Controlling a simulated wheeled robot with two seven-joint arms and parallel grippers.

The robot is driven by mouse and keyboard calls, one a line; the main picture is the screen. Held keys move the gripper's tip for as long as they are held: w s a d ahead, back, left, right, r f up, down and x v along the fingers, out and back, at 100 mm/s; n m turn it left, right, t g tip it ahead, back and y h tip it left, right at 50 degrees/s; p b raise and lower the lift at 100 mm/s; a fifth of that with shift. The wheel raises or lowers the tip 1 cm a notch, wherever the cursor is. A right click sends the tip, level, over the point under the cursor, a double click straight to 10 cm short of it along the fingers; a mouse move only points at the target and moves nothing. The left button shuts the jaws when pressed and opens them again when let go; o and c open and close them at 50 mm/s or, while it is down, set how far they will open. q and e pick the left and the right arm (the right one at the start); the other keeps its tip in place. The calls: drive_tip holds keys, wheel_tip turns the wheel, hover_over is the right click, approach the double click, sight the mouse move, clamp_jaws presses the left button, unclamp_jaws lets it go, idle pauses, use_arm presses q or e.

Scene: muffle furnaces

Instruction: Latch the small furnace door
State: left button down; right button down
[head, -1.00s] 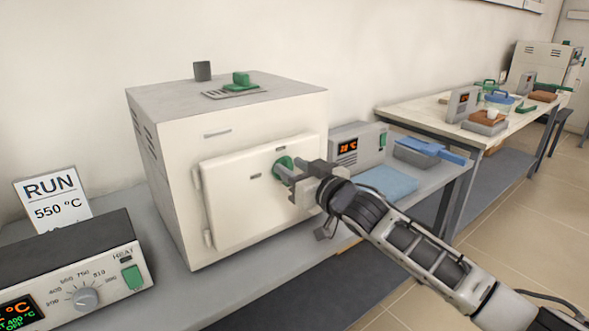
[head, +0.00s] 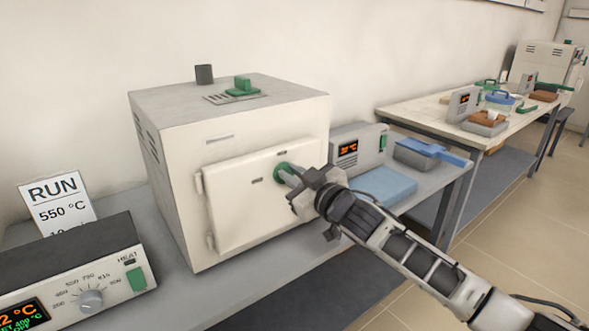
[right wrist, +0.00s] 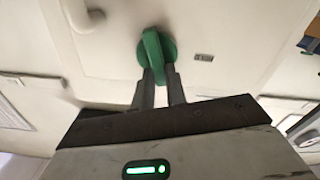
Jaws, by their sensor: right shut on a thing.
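The small furnace (head: 240,120) is a cream box on the bench. Its door (head: 250,205) lies against the front, hinged on the left. The green latch knob (head: 283,171) is near the door's upper right; in the right wrist view the green latch handle (right wrist: 153,55) stands between the fingers. My right gripper (head: 296,180) is shut on this handle, and its fingertips (right wrist: 160,80) show on both sides of it. The gripper body hides part of the door's right edge. My left gripper is not in view.
A controller with a dial (head: 90,298) stands at front left, with a RUN 550 °C card (head: 58,207) behind it. Right of the furnace are a small display unit (head: 358,150), a blue pad (head: 385,185) and a grey tray (head: 415,158). A second table (head: 440,112) stands beyond.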

drive_tip(key=n, duration=0.4)
drive_tip(key=f+n+p, duration=0.1)
drive_tip(key=n, duration=0.4)
drive_tip(key=a+n+p, duration=0.1)
drive_tip(key=n, duration=0.4)
drive_tip(key=shift+s+f, duration=0.3)
drive_tip(key=shift+f, duration=0.05)
drive_tip(key=shift+d, duration=0.1)
drive_tip(key=c, duration=1.4)
unclamp_jaws()
drive_tip(key=shift+c, duration=0.2)
drive_tip(key=shift+s, duration=0.1)
drive_tip(key=v, duration=1.5)
drive_tip(key=shift+s+d, duration=0.25)
drive_tip(key=shift+s, duration=0.1)
